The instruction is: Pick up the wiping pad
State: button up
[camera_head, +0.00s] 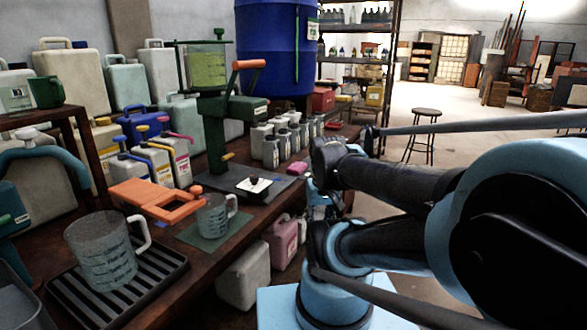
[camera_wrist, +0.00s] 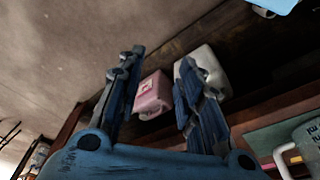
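I cannot tell for sure which thing is the wiping pad. A small flat red-pink piece (camera_head: 297,168) lies near the right edge of the bench, beside the dark base plate of the green stand. A white square with a dark knob (camera_head: 254,186) lies on that plate. My gripper (camera_wrist: 157,62) is open in the wrist view, its two blue fingers well apart with nothing held. Past the fingers are a pink jug (camera_wrist: 153,94) and a white jug (camera_wrist: 205,70) at lower level.
The bench holds a large measuring jug (camera_head: 100,255) on a slatted black tray (camera_head: 160,282), a small jug (camera_head: 213,215) on a green mat (camera_head: 190,237), an orange frame (camera_head: 150,196) and several bottles. A blue barrel (camera_head: 268,50) stands behind. Open floor lies right, around a stool (camera_head: 425,112).

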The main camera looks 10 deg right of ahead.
jog(key=shift+w+d, duration=0.2)
jog(key=o, duration=0.4)
jog(key=shift+r, duration=0.1)
jog(key=o, duration=1.2)
jog(key=w+r+m, duration=0.1)
jog(key=r+m, duration=0.1)
jog(key=shift+w+a+r, duration=0.15)
jog(key=shift+w+r, duration=0.2)
notch_tip(320, 180, up, 12)
jog(key=f+m+t+y, duration=0.15)
jog(key=m+y, duration=0.35)
jog(key=m, duration=1.8)
send_over(297, 165)
jog(key=s+d, duration=0.6)
jog(key=d, duration=0.2)
jog(key=r, duration=0.1)
jog(key=x, duration=1.6)
jog(key=shift+a+f, duration=0.2)
jog(key=shift+a, duration=0.2)
